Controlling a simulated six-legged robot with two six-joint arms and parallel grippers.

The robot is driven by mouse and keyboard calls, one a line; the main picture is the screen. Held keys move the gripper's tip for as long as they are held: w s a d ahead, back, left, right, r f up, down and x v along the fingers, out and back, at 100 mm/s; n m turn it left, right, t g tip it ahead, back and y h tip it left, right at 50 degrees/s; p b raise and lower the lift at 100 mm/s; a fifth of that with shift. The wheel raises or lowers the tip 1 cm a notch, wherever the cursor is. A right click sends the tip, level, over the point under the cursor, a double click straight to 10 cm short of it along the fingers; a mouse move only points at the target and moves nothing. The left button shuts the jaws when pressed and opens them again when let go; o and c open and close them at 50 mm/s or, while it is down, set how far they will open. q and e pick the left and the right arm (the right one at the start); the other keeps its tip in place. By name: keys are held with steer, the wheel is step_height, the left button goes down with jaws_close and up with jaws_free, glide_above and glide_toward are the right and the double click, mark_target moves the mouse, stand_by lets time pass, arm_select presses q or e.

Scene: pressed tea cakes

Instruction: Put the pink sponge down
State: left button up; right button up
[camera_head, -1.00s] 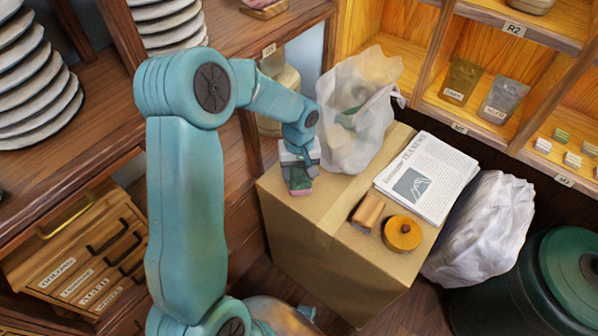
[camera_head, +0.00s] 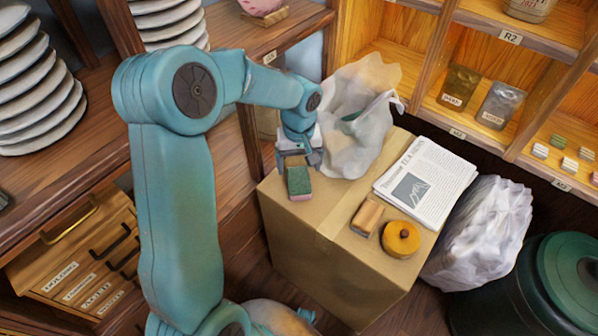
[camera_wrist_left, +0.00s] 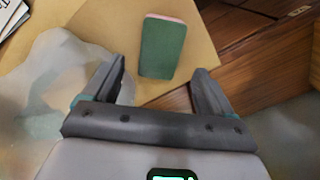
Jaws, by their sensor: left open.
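The pink sponge (camera_head: 299,184) with a green top lies on the left part of the cardboard box top, near its left edge. My left gripper (camera_head: 297,163) is open just behind and above the sponge, apart from it. In the left wrist view the sponge's green face (camera_wrist_left: 158,48) lies beyond the fingertips, with nothing between the fingers of my gripper (camera_wrist_left: 160,80). My right gripper is not in view.
The cardboard box (camera_head: 327,215) also bears a plastic bag (camera_head: 352,140), a newspaper (camera_head: 427,180), a wooden block (camera_head: 367,217) and a round orange-yellow item (camera_head: 400,239). A white bag (camera_head: 482,232) and green bin (camera_head: 530,290) stand right.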

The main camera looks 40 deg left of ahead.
mark_target(299, 180)
arm_select(q)
step_height(299, 180, up, 6)
steer(key=shift+p, duration=0.35)
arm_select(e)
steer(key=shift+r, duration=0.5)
